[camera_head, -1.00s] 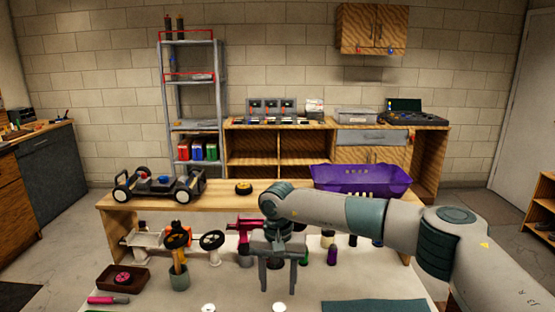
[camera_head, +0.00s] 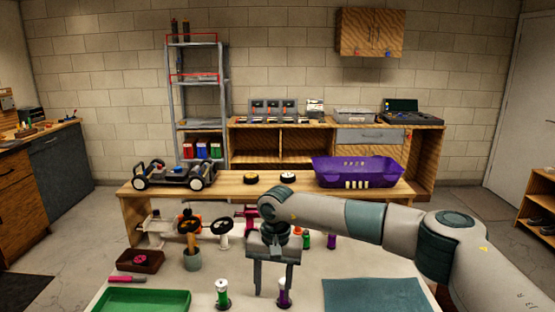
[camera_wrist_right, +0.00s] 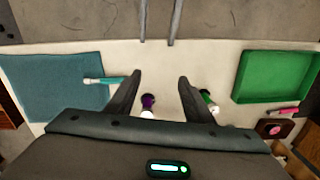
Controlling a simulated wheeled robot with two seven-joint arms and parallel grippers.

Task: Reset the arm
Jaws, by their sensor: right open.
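My right arm reaches in from the right. Its gripper (camera_head: 272,280) points down over the white table, with its two fingers apart and nothing between them. It also shows open in the right wrist view (camera_wrist_right: 160,80). A purple bottle (camera_head: 284,291) stands near the right finger, and a green bottle (camera_head: 222,291) stands to its left. In the right wrist view the purple bottle (camera_wrist_right: 148,102) appears between the fingers in the picture, on the table beyond; I cannot tell the gap. My left gripper is not in view.
A green tray (camera_head: 143,306) and a teal mat (camera_head: 375,295) lie at the table's front. A wooden shelf (camera_head: 225,190) behind carries a car chassis (camera_head: 172,176), wheels (camera_head: 286,177) and a purple basket (camera_head: 356,172). Tools and bottles stand below it.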

